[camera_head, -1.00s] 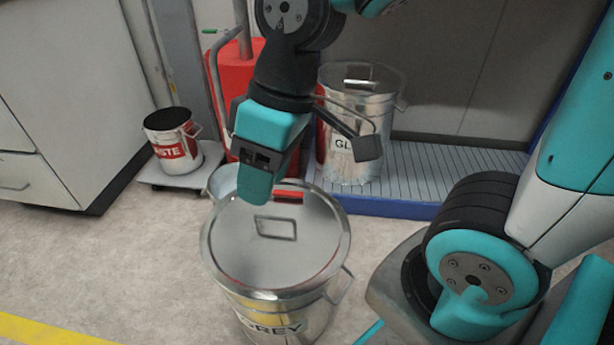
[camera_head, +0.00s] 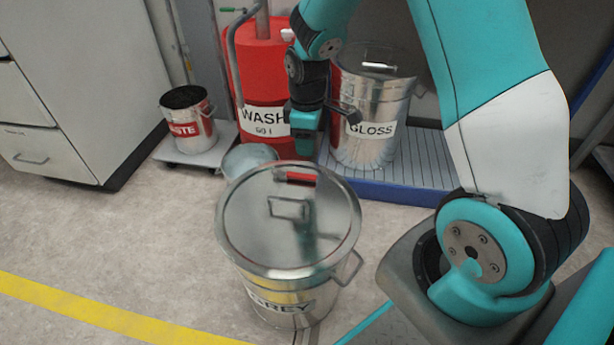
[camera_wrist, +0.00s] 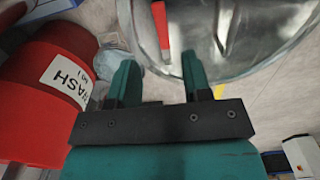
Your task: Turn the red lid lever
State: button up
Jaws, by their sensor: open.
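The red lid lever (camera_head: 297,178) lies on the far rim of the metal lid (camera_head: 245,225) of the can labelled GREY (camera_head: 283,300). My gripper (camera_head: 304,148) hangs above and beyond the can's far side, near the lever. In the wrist view my gripper (camera_wrist: 158,78) is open, its two teal fingers apart with nothing between them. The red lever (camera_wrist: 160,28) shows ahead of the gap between the fingers, nearer the right finger. The lid (camera_wrist: 270,40) fills the upper right there. I cannot tell how far the fingertips are from the lever.
A red WASH drum (camera_head: 268,75), a metal GLOSS can (camera_head: 372,100) on a blue-edged platform (camera_head: 405,192), and a WASTE bucket (camera_head: 190,125) on a dolly stand behind. A pale round object (camera_head: 248,160) lies by the can. Floor at left is free.

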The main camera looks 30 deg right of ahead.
aim_at(307, 176)
notch_tip(307, 176, down, 10)
jog(key=b, duration=0.3)
jog(key=shift+b, duration=0.3)
jog(key=shift+c, duration=0.4)
grip_shut()
